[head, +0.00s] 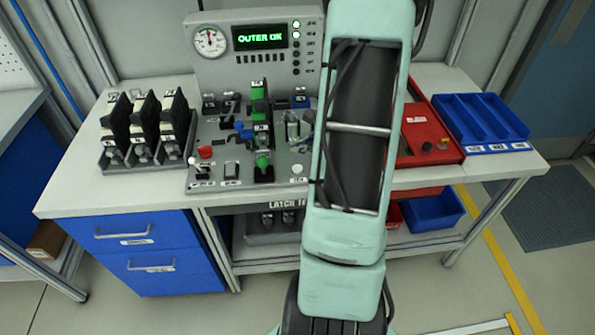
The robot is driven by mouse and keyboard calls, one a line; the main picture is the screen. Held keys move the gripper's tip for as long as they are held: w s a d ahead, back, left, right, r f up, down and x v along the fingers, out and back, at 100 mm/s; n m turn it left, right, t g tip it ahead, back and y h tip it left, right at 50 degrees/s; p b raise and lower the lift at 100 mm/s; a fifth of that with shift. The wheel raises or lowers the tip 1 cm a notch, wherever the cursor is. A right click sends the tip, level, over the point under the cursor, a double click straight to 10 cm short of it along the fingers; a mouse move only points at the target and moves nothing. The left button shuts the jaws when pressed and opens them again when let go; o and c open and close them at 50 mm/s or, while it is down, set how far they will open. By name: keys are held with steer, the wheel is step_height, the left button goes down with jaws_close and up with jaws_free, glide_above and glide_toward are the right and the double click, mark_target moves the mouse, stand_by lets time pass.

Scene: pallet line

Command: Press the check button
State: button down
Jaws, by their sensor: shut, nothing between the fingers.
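A grey test panel (220,177) lies on the workbench and carries several buttons, knobs and switches. A white round button (298,169) is at its front right, close beside my arm. A red knob (205,152) and a white knob (193,160) are at its left, and a green knob (262,161) is near the middle front. The labels are too small to read, so I cannot tell which is the check button. The upright display (260,37) reads "OUTER OK". My arm crosses the picture right of the panel and hides part of the bench; my gripper does not show.
A rack of several black units (145,157) stands on the bench at the left. A red tray (430,154) and a blue divided bin (482,118) are at the right. Blue drawers (150,240) are below. The bench front left is clear.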

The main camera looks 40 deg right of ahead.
steer(key=b, duration=0.3)
glide_above(299, 169)
step_height(299, 169, down, 4)
steer(key=shift+f, duration=0.15)
steer(key=shift+f+b, duration=0.45)
steer(key=shift+b, duration=0.1)
steer(key=shift+f, duration=0.15)
stand_by(0.6)
steer(key=shift+f+b, duration=0.3)
steer(key=shift+b, duration=0.4)
steer(key=shift+f+b, duration=0.5)
steer(key=shift+b, duration=0.2)
stand_by(0.4)
stand_by(0.4)
steer(key=shift+r+p, duration=0.55)
steer(key=shift+r, duration=0.4)
